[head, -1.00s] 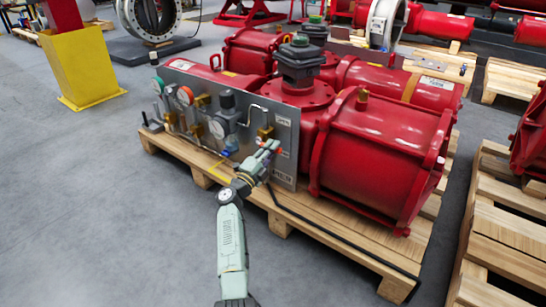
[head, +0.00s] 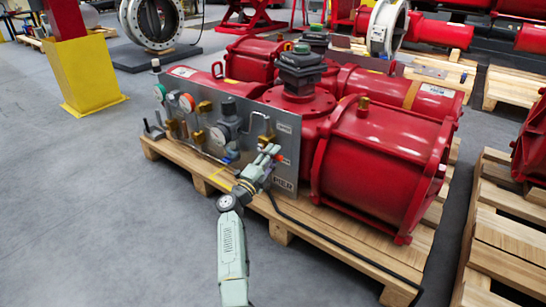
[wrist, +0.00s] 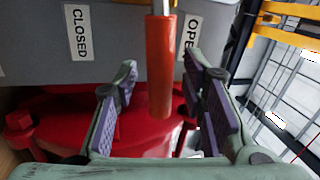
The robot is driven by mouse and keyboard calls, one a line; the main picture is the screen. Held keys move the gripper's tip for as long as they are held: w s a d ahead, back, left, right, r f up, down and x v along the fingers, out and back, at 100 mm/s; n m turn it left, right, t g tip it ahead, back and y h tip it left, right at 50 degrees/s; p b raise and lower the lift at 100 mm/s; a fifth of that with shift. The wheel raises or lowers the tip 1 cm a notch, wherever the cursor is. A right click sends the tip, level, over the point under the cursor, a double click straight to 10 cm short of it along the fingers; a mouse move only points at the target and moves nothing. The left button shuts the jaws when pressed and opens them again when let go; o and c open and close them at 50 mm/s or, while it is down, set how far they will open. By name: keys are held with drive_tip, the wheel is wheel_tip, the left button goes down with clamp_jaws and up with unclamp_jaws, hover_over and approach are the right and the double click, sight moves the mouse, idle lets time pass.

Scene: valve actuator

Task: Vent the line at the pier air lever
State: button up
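The pier air lever has an orange-red handle (wrist: 161,68) on a metal stem. In the wrist view it hangs between the two purple-padded fingers of my gripper (wrist: 165,105), with gaps on both sides. My gripper is open and does not visibly touch the handle. A CLOSED label (wrist: 79,32) is to the left of the lever and a partly hidden OPEN label (wrist: 191,37) is to the right. In the head view, my gripper (head: 271,153) is at the right part of the grey panel (head: 283,140), and the lever is mostly hidden behind it.
The panel carries gauges (head: 186,102) and brass fittings left of my gripper. A large red actuator cylinder (head: 380,165) stands close on the right. Everything sits on a wooden pallet (head: 330,233). A black hose runs along its front edge.

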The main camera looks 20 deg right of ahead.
wheel_tip(320, 180, up, 10)
drive_tip(key=shift+r, duration=0.1)
idle(0.4)
drive_tip(key=shift+s+a, duration=0.1)
